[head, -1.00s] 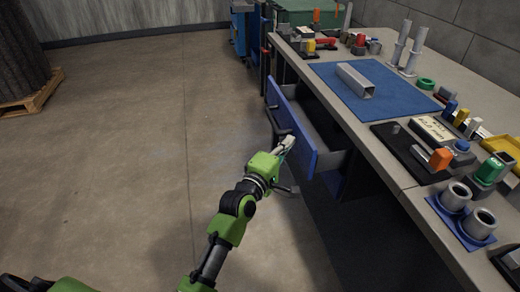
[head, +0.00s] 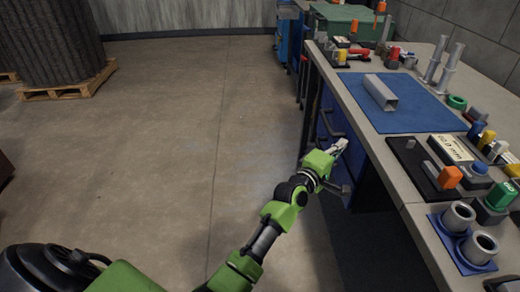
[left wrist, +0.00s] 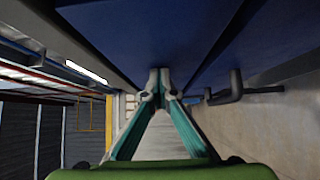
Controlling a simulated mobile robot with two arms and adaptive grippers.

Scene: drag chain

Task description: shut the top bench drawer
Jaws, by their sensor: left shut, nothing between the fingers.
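The blue front of the top bench drawer (head: 325,108) lies close along the bench's left side in the head view. No drawer interior shows above it; whether it is fully flush I cannot tell. A dark handle (head: 332,124) sits on the blue drawer fronts. My left gripper (head: 341,145) is shut and empty, at the near end of the drawer front. In the left wrist view its fingertips (left wrist: 159,82) meet just below a blue panel (left wrist: 150,40), and a dark handle (left wrist: 237,88) shows to the right. Contact is unclear. My right gripper is out of view.
The bench top (head: 400,185) carries a blue mat (head: 420,112) with a metal channel (head: 381,93), and several fixtures and grey cups along its near part. Open concrete floor (head: 200,130) lies left of the bench. A pallet (head: 70,90) stands far left.

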